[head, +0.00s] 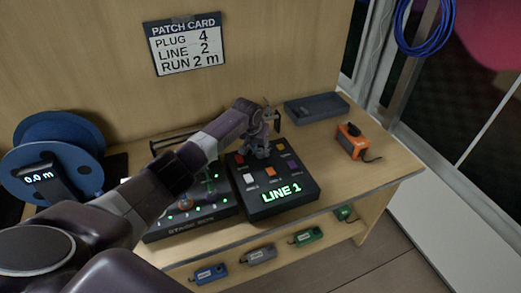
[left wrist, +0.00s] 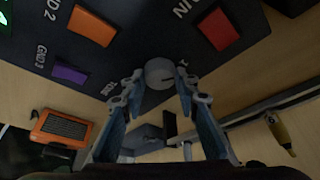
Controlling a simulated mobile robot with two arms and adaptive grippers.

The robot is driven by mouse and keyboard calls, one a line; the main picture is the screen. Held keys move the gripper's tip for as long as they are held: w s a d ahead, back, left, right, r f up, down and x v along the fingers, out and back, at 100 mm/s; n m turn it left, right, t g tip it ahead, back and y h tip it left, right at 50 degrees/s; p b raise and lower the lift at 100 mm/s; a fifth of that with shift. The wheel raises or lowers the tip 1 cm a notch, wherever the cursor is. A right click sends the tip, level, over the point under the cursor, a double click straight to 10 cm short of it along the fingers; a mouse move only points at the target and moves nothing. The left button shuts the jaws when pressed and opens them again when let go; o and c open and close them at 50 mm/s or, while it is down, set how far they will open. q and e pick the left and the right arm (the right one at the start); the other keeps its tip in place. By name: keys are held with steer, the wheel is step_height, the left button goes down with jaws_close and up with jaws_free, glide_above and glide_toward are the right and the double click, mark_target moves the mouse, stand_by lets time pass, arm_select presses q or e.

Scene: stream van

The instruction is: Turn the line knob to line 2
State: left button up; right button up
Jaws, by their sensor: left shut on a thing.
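The line box (head: 305,201) is a black console on the bench, and its green display (head: 282,192) reads LINE 1. Its round grey knob (left wrist: 159,72) shows in the left wrist view near the panel's edge, with a dark pointer mark and a label "1" at its right. My left gripper (head: 262,151) reaches over the far part of the box. In the left wrist view its fingers (left wrist: 159,84) are shut on the knob, one at each side. The knob is hidden by the gripper in the head view. My right gripper is not in view.
The patch card (head: 186,44) on the wall reads PLUG 4, LINE 2, RUN 2 m. Coloured buttons sit on the box. A stage box (head: 196,222) stands left, a blue reel (head: 50,147) further left. An orange device (head: 351,141) and grey tray (head: 316,107) stand right.

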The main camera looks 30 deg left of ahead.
arm_select(q)
steer(key=shift+a+f+m+h+b, duration=0.1)
steer(key=shift+m+h+b, duration=0.2)
steer(key=shift+m+b, duration=0.3)
steer(key=shift+a+f+m+h+b, duration=0.1)
steer(key=shift+m+h+b, duration=0.2)
steer(key=shift+m+b, duration=0.25)
steer(key=m+h+b, duration=0.1)
steer(key=m+b, duration=0.3)
steer(key=b, duration=0.2)
steer(key=m+g+h+b, duration=0.1)
steer(key=m+b, duration=0.3)
steer(key=b, duration=0.2)
steer(key=shift+w+m+g+h, duration=0.15)
steer(key=shift+m+g+h, duration=0.15)
steer(key=shift+h, duration=0.1)
steer(key=shift+r+m+b, duration=0.15)
steer(key=shift+m+b, duration=0.3)
steer(key=shift+b, duration=0.65)
steer(key=shift+g, duration=0.3)
steer(key=o, duration=1.1)
steer(key=shift+o, duration=0.2)
